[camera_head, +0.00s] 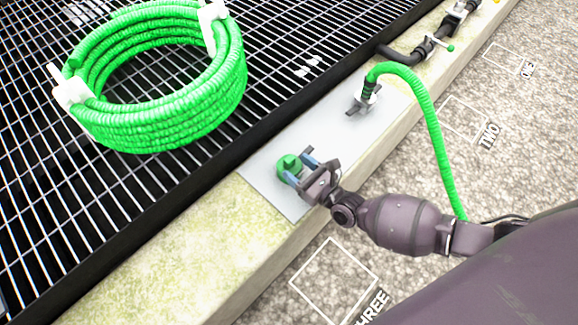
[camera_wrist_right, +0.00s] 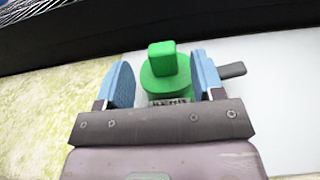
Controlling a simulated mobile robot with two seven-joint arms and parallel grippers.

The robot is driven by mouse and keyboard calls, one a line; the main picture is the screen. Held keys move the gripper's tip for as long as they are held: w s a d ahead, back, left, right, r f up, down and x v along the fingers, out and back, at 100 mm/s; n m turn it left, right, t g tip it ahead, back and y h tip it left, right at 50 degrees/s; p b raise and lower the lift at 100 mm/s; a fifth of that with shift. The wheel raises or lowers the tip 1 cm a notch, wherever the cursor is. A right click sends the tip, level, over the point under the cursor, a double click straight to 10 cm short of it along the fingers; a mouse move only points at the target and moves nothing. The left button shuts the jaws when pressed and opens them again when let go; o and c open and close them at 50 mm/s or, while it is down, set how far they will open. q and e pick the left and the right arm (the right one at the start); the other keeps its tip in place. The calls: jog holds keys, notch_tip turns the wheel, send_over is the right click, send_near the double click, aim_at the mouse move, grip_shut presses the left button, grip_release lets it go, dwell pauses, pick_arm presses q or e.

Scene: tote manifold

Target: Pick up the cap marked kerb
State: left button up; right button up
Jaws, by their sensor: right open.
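A green cap (camera_head: 290,167) with a raised square knob sits on the grey plate (camera_head: 268,198) on the kerb. In the right wrist view the cap (camera_wrist_right: 163,72) stands between the two blue fingers, with a small label at its base too small to read. My right gripper (camera_head: 298,167) is open, with one finger on each side of the cap. I cannot tell whether the fingers touch it. My left gripper is not in view.
A coiled green hose (camera_head: 160,115) lies on the black grating (camera_head: 50,210). Another green hose (camera_head: 432,120) rises from a fitting on the plate and runs down beside my right arm. A black pipe with a valve (camera_head: 425,47) is at the back. White squares are marked on the gravel.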

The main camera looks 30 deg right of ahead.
aim_at(292, 163)
jog(key=shift+b+x, duration=0.3)
jog(key=shift+x, duration=1.55)
jog(key=shift+d, duration=0.15)
jog(key=shift+c, duration=0.3)
jog(key=c, duration=1)
jog(key=shift+c, duration=0.2)
